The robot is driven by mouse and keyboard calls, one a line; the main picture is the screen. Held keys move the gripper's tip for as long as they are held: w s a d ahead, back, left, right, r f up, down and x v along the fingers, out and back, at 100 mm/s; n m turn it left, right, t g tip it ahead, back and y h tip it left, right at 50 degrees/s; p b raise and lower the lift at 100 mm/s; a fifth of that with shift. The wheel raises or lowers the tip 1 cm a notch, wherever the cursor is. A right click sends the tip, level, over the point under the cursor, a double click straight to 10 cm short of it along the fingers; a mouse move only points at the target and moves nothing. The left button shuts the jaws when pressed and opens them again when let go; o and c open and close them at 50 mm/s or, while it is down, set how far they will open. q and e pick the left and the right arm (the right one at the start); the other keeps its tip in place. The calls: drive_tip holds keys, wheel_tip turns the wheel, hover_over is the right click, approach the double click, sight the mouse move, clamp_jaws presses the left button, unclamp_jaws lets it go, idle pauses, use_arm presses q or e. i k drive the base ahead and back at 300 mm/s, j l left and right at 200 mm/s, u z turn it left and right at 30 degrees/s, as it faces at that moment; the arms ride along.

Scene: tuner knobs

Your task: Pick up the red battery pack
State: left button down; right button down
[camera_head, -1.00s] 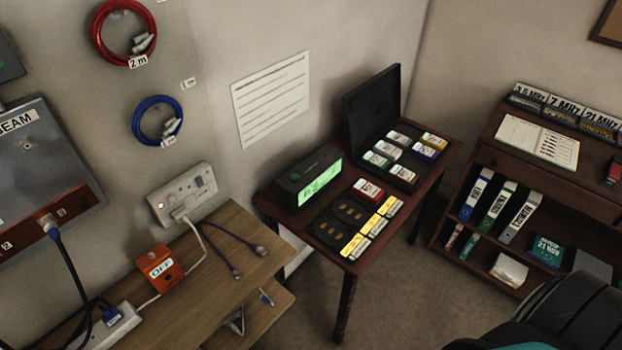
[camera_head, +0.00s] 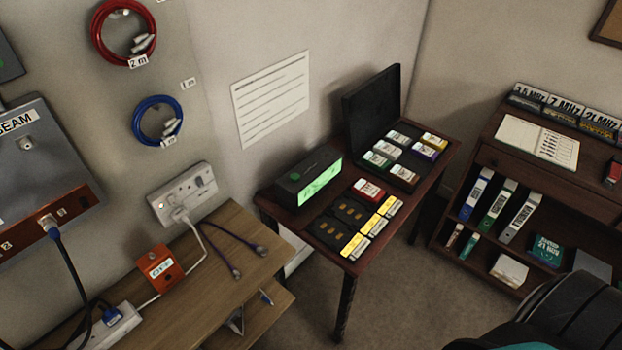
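A red battery pack (camera_head: 368,189) with a white label sits on the small dark table (camera_head: 379,254). It is just behind the black charging tray (camera_head: 334,231), whose two visible bays are empty. The open black case (camera_head: 372,105) behind it holds several packs with white labels and differently coloured edges. One pack in the case (camera_head: 402,173) may also have a reddish edge, but it is too small to tell. Neither of my grippers is in view. A dark, teal-trimmed part of my own body fills the bottom right corner.
A black box with a lit green display (camera_head: 318,182) stands left of the red pack. Yellow-labelled packs (camera_head: 372,229) line the tray's right side. A wooden desk (camera_head: 215,285) with an orange switch box (camera_head: 160,269) is at left. A bookshelf (camera_head: 470,235) stands at right, with floor between.

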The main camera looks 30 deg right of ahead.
sight(363, 188)
drive_tip(key=k+l+z, duration=0.15)
drive_tip(key=l, duration=0.55)
drive_tip(key=l+z, duration=0.1)
drive_tip(key=l, duration=0.6)
